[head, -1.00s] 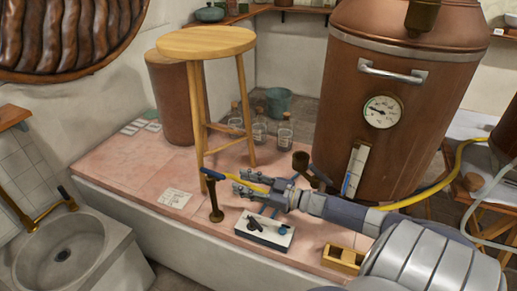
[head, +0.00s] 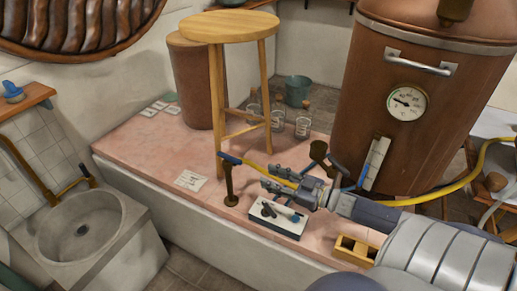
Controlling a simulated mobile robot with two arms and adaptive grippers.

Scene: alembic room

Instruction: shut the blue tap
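A brass post with a blue lever top (head: 230,159) stands upright at the front edge of the pink tiled platform. A yellow strip or hose (head: 262,171) runs from near its blue top towards my gripper. A second tap, brass with a dark blue handle (head: 84,170), is on the wall above the sink. I cannot tell which one is the blue tap. My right gripper (head: 268,176) points left, just right of the post. Its fingers are apart, with the yellow strip appearing between them; contact is unclear. My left gripper is out of view.
A white control box (head: 279,219) sits in front of my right gripper. A wooden stool (head: 230,27) stands behind the post. A copper boiler (head: 438,123) is at right, a wooden tray (head: 353,252) at front and a stone sink (head: 125,216) at left.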

